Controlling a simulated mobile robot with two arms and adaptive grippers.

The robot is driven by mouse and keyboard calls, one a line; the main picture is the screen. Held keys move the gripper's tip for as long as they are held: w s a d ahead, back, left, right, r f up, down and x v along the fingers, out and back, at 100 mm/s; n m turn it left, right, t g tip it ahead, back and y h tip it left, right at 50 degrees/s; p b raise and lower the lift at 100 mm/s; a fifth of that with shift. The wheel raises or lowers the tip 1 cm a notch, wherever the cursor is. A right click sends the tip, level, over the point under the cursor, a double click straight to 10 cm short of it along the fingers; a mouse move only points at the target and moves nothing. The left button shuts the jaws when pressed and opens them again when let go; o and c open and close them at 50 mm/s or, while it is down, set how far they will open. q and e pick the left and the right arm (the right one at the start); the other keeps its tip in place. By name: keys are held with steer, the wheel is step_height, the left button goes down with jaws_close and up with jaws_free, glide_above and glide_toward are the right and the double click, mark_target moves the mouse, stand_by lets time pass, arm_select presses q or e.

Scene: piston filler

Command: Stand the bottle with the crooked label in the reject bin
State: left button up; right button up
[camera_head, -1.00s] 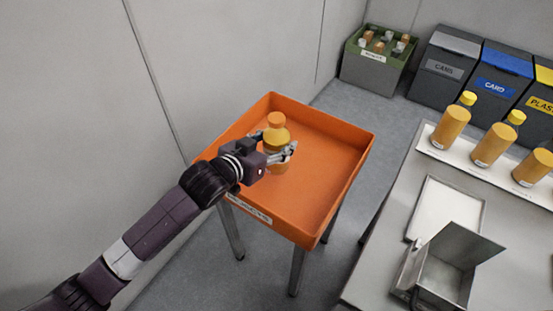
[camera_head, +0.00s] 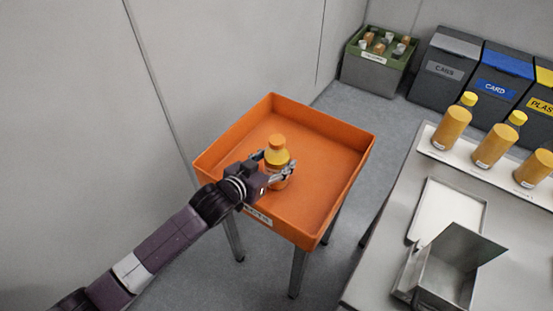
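The orange reject bin (camera_head: 330,200) is a shallow tray on grey metal legs, with a white sign on its front wall partly covered by my arm. My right gripper is not in view.
Three bottles with yellow caps (camera_head: 452,128) stand on a white strip on the grey bench (camera_head: 385,265) at right. An open metal box (camera_head: 450,268) and a white tray (camera_head: 447,210) are there too. A green-rimmed crate (camera_head: 372,75) and labelled waste bins (camera_head: 443,72) stand behind.

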arm_select(q)
steer(key=o, duration=0.3)
steer(key=shift+r, duration=0.1)
steer(key=v, duration=1.2)
steer(key=shift+s, duration=0.1)
